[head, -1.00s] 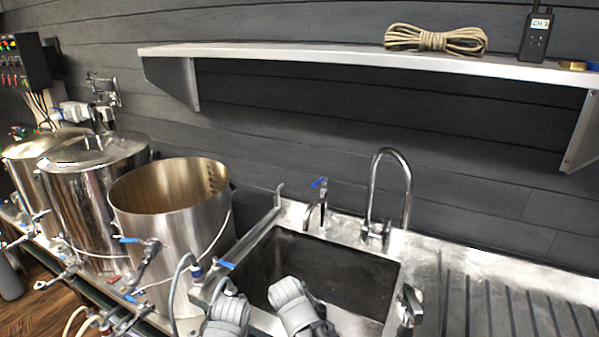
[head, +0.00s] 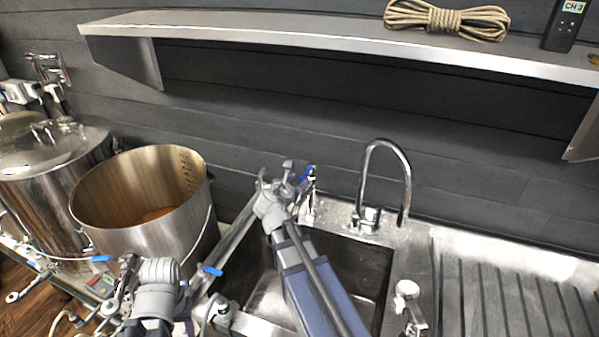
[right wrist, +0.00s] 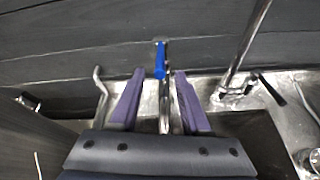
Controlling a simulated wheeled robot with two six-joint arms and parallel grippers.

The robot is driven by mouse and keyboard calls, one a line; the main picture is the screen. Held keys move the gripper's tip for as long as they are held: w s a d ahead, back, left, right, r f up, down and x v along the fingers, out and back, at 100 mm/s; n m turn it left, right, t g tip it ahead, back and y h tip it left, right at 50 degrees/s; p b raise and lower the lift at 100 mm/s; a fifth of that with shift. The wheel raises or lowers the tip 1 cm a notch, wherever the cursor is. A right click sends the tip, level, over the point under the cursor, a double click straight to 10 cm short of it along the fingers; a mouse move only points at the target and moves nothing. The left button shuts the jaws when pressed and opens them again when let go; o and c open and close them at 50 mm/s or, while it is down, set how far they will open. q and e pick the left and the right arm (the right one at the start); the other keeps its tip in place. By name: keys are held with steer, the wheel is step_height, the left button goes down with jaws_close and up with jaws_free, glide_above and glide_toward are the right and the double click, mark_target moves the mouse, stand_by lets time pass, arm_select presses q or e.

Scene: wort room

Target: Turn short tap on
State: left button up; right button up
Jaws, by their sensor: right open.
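The short tap (head: 311,190) stands on the sink's back rim, a slim chrome tap with a blue lever (head: 306,173). In the right wrist view its blue lever (right wrist: 160,60) points up, ahead of my fingers, and its chrome body (right wrist: 164,105) shows between them. My right gripper (head: 290,172) is open at the short tap and partly covers it in the head view. The fingers (right wrist: 157,88) lie on either side of the tap, with no clear contact. Part of my left arm (head: 157,290) shows at the lower left; its gripper does not show.
A tall gooseneck tap (head: 408,180) stands right of the short tap. The sink (head: 372,262) lies below, with a ridged drainboard (head: 500,290) to the right. An open steel kettle (head: 195,225) stands left. A shelf (head: 330,38) overhangs the back, holding rope (head: 445,18).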

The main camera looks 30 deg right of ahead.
mark_target(305, 173)
steer(key=b+x, duration=0.2)
steer(key=x, duration=0.5)
steer(key=shift+w+d+f+b, duration=0.2)
steer(key=shift+w+f+b, duration=0.05)
steer(key=shift+b, duration=0.15)
steer(key=shift+c, duration=0.3)
jaws_close()
stand_by(0.7)
